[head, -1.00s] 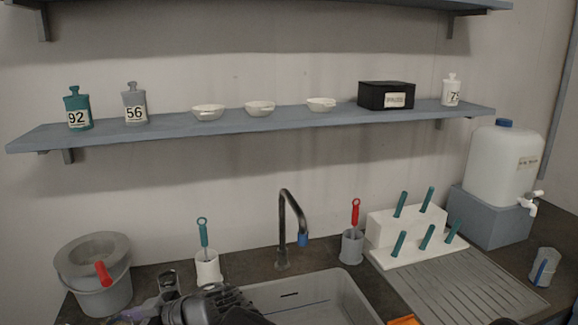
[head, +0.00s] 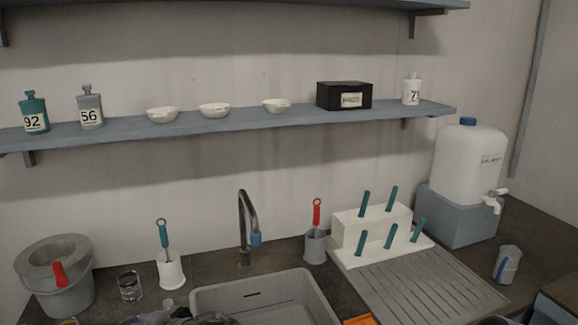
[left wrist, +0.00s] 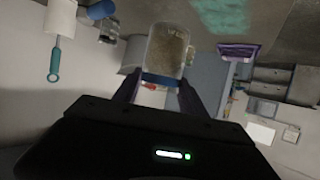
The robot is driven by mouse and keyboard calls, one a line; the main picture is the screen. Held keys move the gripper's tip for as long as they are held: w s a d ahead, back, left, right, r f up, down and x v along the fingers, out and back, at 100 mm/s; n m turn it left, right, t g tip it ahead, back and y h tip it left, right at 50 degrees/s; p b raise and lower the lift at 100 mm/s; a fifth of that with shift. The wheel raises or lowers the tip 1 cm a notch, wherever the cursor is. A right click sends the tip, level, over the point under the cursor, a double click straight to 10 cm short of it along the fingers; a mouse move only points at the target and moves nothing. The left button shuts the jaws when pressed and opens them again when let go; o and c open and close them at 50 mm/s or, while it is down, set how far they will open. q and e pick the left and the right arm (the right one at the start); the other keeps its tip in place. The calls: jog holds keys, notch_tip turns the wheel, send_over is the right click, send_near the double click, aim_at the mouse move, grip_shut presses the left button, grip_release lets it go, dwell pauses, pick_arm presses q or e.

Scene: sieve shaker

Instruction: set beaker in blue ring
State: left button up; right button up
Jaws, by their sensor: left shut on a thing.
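A clear glass beaker (left wrist: 167,48) with pale brownish contents shows in the left wrist view, between the two fingers of my left gripper (left wrist: 160,92), which is shut on it. A blue band (left wrist: 163,80) shows at the beaker's end nearest the gripper; I cannot tell whether it is part of the beaker. In the head view only dark parts of my left arm show at the bottom edge, and the held beaker is not clear there. Another glass vessel (head: 130,287) stands on the counter. I cannot pick out the blue ring with certainty. My right gripper is out of view.
A grey bucket (head: 58,290) and a white brush holder (head: 171,271) stand left of the sink (head: 270,288). A black tap (head: 243,225), grey cup (head: 315,248) and white rack (head: 370,228) stand behind and right. A water container (head: 468,165) is farther right.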

pick_arm(q)
jog(key=w+d+f+m+t+h, duration=0.1)
jog(key=w+d+m+t+h, duration=0.2)
jog(key=d+m+h, duration=0.3)
jog(key=w+d+f+m+t+h, duration=0.2)
jog(key=w+d+m+t+h, duration=0.1)
jog(key=d+m+t+h, duration=0.2)
jog(key=shift+d+f+m+h, duration=0.15)
jog(key=shift+d+m+h, duration=0.55)
jog(key=shift+m, duration=0.4)
jog(key=shift+s+f, duration=0.1)
jog(key=shift+f, duration=0.05)
jog(key=shift+a+f+h, duration=0.15)
jog(key=shift+f+h, duration=0.05)
jog(key=shift+h, duration=0.1)
